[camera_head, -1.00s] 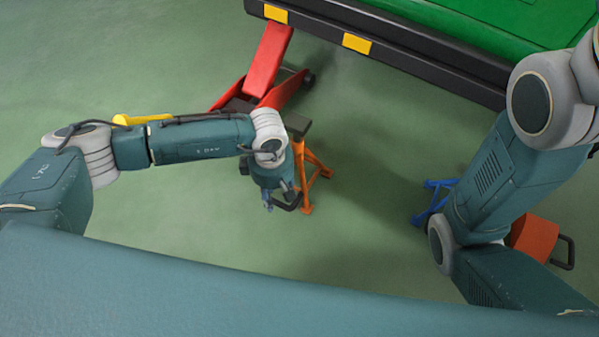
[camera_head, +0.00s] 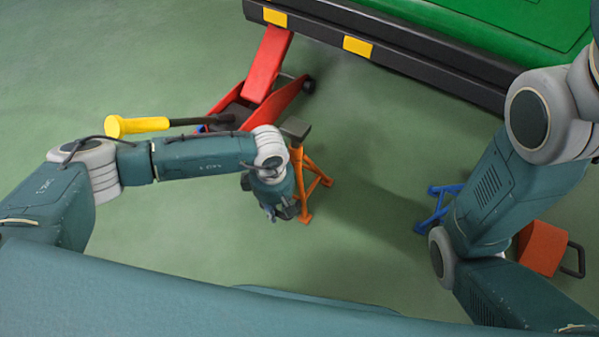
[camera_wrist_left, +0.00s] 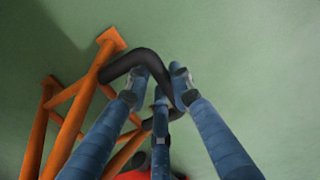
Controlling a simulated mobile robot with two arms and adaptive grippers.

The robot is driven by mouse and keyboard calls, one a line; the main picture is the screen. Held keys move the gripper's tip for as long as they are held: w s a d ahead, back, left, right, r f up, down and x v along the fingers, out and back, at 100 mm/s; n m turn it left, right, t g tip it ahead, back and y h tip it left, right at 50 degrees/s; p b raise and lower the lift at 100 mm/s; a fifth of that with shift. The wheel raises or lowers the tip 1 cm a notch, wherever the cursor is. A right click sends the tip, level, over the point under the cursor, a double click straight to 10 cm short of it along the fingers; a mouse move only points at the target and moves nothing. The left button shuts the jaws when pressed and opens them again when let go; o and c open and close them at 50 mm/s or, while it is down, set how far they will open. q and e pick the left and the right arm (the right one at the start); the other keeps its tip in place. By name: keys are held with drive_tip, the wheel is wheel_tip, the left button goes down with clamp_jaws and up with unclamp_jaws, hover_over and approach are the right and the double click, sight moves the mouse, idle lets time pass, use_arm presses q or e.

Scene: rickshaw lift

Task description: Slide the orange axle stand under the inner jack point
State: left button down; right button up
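The orange axle stand (camera_head: 316,178) stands upright on the floor, with a dark saddle on top; its orange legs also show in the left wrist view (camera_wrist_left: 62,140). My left gripper (camera_head: 282,213) is low beside the stand's near left side. In the left wrist view its fingers (camera_wrist_left: 157,82) close around the stand's black loop handle (camera_wrist_left: 130,62), which fills the gap between the tips. The green vehicle's dark lower edge (camera_head: 420,68) carries yellow patches (camera_head: 357,45); I cannot tell which marks the inner jack point. My right gripper is out of view.
A red floor jack (camera_head: 262,80) with a yellow-ended handle (camera_head: 140,126) reaches under the vehicle edge, left of the stand. A blue stand (camera_head: 438,207) and an orange-red block (camera_head: 541,247) are near my right arm. The floor between the orange and blue stands is clear.

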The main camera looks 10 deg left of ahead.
use_arm(q)
drive_tip(key=shift+s+a+f, duration=0.15)
drive_tip(key=shift+a, duration=0.1)
